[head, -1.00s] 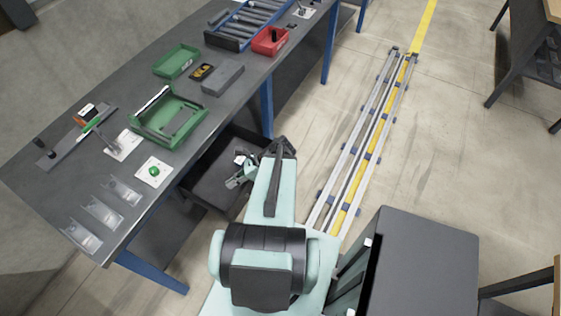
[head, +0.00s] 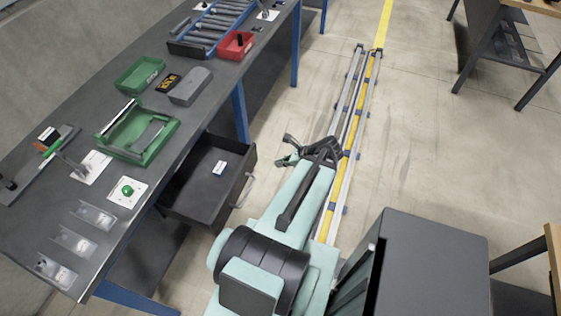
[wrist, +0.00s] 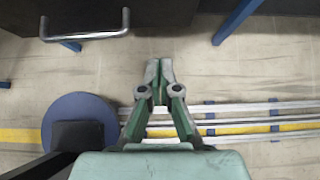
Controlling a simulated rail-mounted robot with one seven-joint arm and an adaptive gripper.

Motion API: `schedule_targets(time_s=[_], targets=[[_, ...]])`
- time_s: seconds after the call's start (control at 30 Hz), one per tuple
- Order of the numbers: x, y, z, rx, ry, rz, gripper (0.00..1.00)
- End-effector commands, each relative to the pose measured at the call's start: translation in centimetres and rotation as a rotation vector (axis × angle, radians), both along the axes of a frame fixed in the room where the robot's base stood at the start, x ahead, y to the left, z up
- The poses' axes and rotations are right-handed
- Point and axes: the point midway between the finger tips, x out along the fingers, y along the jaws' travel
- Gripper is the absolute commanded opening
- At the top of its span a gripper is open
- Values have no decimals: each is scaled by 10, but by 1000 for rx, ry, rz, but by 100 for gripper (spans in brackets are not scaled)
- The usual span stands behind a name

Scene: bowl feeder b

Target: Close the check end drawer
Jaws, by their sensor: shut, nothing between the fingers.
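The drawer (head: 180,203) under the workbench stands pulled out, open toward the rail side. A small white and blue item (head: 219,168) lies inside it. Its bar handle (head: 243,190) is on the front face, and the handle also shows at the upper left of the wrist view (wrist: 85,35). My gripper (head: 284,150) is outside the drawer, to the right of its front and apart from it, over the floor near the rail. In the wrist view my gripper (wrist: 159,66) has its fingertips together and empty, to the right of the handle.
The workbench (head: 185,125) carries a green tray (head: 158,150), a green bin (head: 139,74), a red bin (head: 236,45) and a roller conveyor. A blue bench leg (head: 240,112) stands just beyond the drawer. A dark cabinet (head: 430,265) is at the lower right. Floor beside the rail (head: 355,120) is clear.

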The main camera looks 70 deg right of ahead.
Motion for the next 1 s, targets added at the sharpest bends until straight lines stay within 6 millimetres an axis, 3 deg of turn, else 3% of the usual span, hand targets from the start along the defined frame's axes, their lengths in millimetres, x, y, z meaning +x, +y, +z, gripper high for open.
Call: schedule_targets(time_s=[0.47, 0.7, 1.0], targets=[[61, 0, -53, 3, 0, 3, 0], [88, 0, -51, 0, 0, 3, 0], [97, 0, -52, 0, -1, 0, 0]])
